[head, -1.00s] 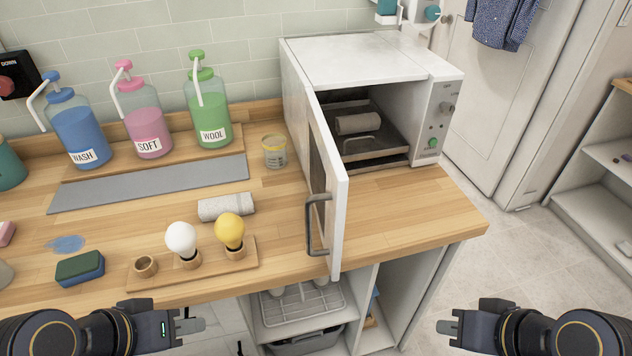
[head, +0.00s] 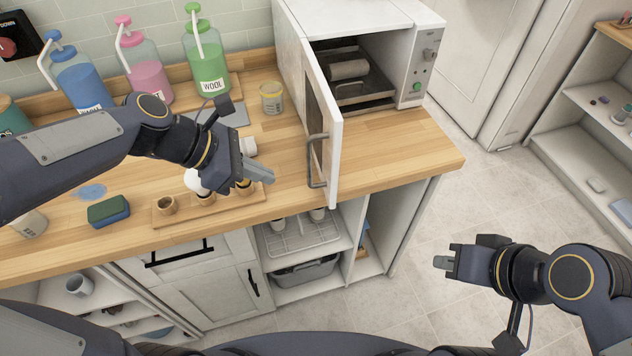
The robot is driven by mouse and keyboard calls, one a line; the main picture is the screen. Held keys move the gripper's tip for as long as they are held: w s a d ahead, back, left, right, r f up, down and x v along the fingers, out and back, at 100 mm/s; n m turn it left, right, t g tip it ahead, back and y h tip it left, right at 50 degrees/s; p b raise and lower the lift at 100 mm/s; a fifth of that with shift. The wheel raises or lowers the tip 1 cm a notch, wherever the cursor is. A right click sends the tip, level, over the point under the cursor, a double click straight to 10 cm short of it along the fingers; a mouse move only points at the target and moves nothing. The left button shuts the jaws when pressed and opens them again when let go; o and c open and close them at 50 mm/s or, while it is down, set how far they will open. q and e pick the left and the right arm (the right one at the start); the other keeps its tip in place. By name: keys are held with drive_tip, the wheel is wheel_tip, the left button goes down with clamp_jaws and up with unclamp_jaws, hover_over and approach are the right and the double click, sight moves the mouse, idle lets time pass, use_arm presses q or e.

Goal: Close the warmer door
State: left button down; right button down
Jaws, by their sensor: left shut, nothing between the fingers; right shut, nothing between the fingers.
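The white warmer (head: 350,16) stands on the wooden counter, its door (head: 328,130) swung open toward the front with a grey handle (head: 317,160) on its outer face. Inside the warmer a rolled towel (head: 348,69) lies on a dark tray (head: 355,92). My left gripper (head: 268,174) is shut and empty, above the counter to the left of the door handle, apart from it. My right gripper (head: 440,262) is shut and empty, out over the floor at the lower right, below counter height in the picture.
A wooden holder (head: 222,208) with bulbs sits under my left gripper, which partly hides it. A jar (head: 272,97) stands left of the door. Pump bottles, including the green one (head: 208,68), line the back. The counter right of the door (head: 400,140) is clear.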

sight(331, 190)
use_arm(q)
drive_tip(key=x, duration=0.7)
drive_tip(key=d+r+x, duration=0.1)
drive_tip(key=x, duration=0.2)
drive_tip(key=shift+w+d, duration=0.1)
drive_tip(key=shift+d, duration=0.2)
drive_tip(key=shift+w+d, duration=0.2)
drive_tip(key=shift+d, duration=0.45)
drive_tip(key=shift+p, duration=0.3)
